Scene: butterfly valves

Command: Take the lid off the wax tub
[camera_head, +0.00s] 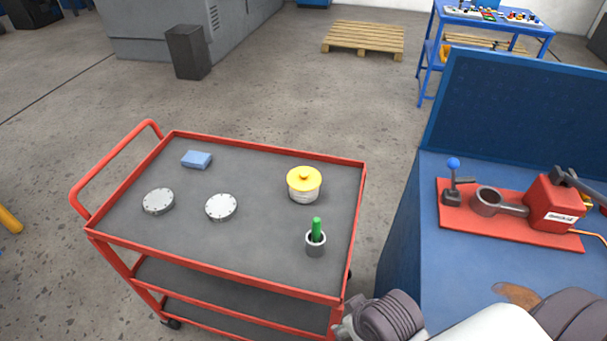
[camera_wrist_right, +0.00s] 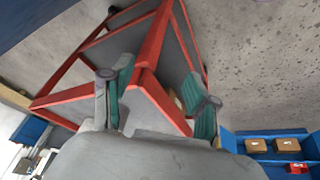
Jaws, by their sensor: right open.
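The wax tub (camera_head: 303,194) is a small whitish tub standing upright on the top tray of the red cart, toward its right side. Its yellow lid (camera_head: 304,179) with a small knob sits on top of it. My right gripper (camera_wrist_right: 158,78) is open in the right wrist view, with its two teal-padded fingers apart and nothing visibly held. Part of my right arm shows at the bottom right of the head view, in front of the cart's near right corner and apart from the tub. My left gripper is not in view.
A blue bench (camera_head: 400,235) with a red fixture plate (camera_head: 465,226) stands to the right.

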